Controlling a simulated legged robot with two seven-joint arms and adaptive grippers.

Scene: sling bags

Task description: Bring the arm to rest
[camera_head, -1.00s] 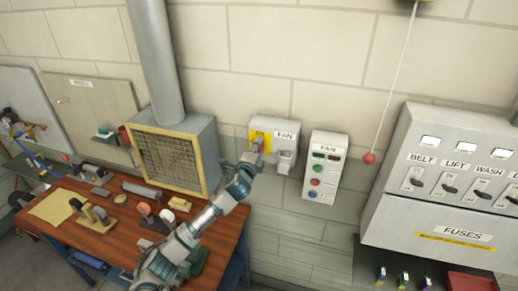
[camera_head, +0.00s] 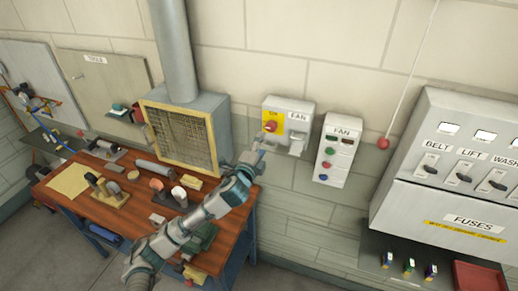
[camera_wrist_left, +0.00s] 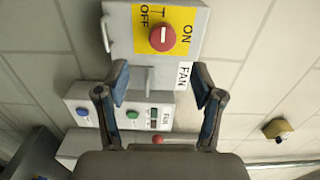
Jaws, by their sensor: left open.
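My left arm reaches in from the lower part of the head view. My left gripper (camera_head: 258,145) is at its end, just below a grey FAN switch box (camera_head: 302,108) on the wall. The box has a yellow plate with a red knob (camera_head: 270,126). In the left wrist view my gripper (camera_wrist_left: 161,88) is open with nothing between its fingers. The red knob (camera_wrist_left: 161,40) shows there beyond the fingertips, apart from them, on the yellow ON/OFF plate. My right gripper is not in view.
A FAN button panel (camera_head: 337,153) is on the wall right of the box. A caged fan duct (camera_head: 178,138) stands left of my gripper. A wooden workbench (camera_head: 128,218) with several tools lies below. A fuse cabinet (camera_head: 440,205) and a red-ended pull cord (camera_head: 384,143) are at right.

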